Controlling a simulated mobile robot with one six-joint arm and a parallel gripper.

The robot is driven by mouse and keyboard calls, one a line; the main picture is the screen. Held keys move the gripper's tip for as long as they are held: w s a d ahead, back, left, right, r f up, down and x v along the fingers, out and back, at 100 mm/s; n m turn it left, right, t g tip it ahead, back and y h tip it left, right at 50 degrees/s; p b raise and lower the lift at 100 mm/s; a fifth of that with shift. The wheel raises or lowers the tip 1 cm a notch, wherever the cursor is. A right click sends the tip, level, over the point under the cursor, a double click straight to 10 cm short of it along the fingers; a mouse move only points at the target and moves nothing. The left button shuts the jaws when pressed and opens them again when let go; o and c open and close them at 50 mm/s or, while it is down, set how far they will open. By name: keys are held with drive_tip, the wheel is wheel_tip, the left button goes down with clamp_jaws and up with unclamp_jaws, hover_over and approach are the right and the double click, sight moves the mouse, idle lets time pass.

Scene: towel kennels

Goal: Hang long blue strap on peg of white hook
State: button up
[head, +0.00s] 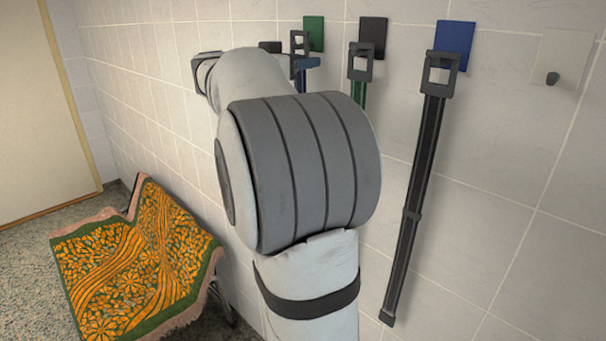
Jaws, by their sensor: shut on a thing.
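The white hook (569,58) is a pale plate on the tiled wall at the far right. Its dark peg (552,78) is bare. The strap's lower length is hidden by my arm.
A black strap (419,170) hangs from the blue hook (455,42). A green strap (359,95) hangs from the black hook (373,34). A seat covered with an orange and green patterned cloth (135,265) stands at lower left. The wall below the white hook is clear.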

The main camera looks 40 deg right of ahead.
drive_tip(key=a+b, duration=0.4)
drive_tip(key=a, duration=0.3)
drive_tip(key=shift+s+a, duration=0.3)
drive_tip(key=shift+a, duration=0.05)
idle(0.4)
drive_tip(key=shift+s, duration=0.1)
